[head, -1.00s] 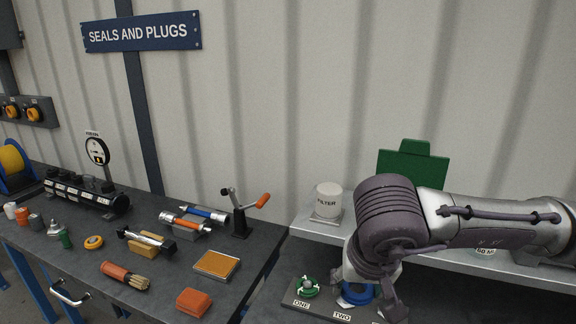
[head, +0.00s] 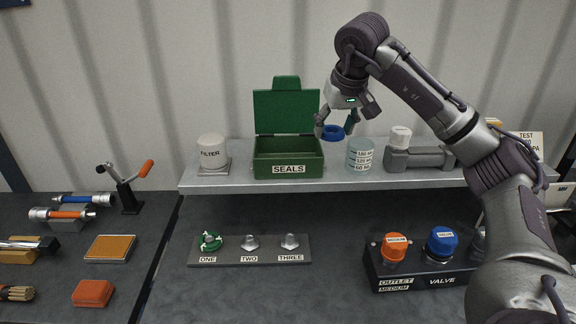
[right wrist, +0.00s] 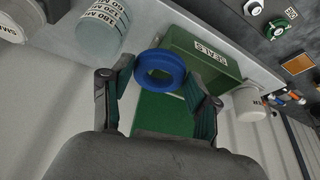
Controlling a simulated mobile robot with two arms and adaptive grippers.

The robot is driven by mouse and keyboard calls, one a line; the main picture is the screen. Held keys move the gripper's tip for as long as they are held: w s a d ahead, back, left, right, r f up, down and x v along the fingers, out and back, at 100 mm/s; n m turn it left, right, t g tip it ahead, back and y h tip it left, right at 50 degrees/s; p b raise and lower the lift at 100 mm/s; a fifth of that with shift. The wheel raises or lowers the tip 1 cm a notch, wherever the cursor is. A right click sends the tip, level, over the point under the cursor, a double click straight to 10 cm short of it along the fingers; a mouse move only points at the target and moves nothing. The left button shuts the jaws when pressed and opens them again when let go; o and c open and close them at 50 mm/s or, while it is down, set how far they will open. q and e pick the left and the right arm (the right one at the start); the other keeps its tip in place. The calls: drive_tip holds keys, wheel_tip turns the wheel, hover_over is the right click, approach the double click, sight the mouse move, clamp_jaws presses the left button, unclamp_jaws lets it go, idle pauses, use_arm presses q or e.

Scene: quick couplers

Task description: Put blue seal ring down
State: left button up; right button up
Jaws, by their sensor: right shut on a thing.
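The blue seal ring (head: 333,132) is held by my right gripper (head: 336,124) above the shelf, just right of the open green box labelled SEALS (head: 288,158). The right wrist view shows the ring (right wrist: 160,58) between the two fingers of my right gripper (right wrist: 160,78), with the green box (right wrist: 203,62) beyond it. The ring is clear of the shelf. The box's lid stands up at the back; its inside is mostly hidden. My left gripper is not in view.
A graduated clear beaker (head: 359,156) stands right of the box, close below the ring. A FILTER canister (head: 212,152) stands at the left on the shelf (head: 240,182).

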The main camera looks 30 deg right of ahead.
drive_tip(key=w+a+f, duration=0.1)
drive_tip(key=w+f, duration=0.1)
drive_tip(key=w, duration=0.1)
drive_tip(key=w+a+f+p, duration=0.1)
drive_tip(key=w+a+f, duration=0.1)
drive_tip(key=w, duration=0.1)
drive_tip(key=w+a+f+p, duration=0.1)
drive_tip(key=w+f, duration=0.1)
drive_tip(key=w, duration=0.2)
drive_tip(key=shift+w+a+f, duration=0.1)
drive_tip(key=shift+a+f, duration=0.3)
wheel_tip(320, 180, down, 4)
drive_tip(key=shift+r+p, duration=0.1)
drive_tip(key=shift+p, duration=0.4)
drive_tip(key=shift+f, duration=0.2)
drive_tip(key=shift+f, duration=0.1)
drive_tip(key=o, duration=1.3)
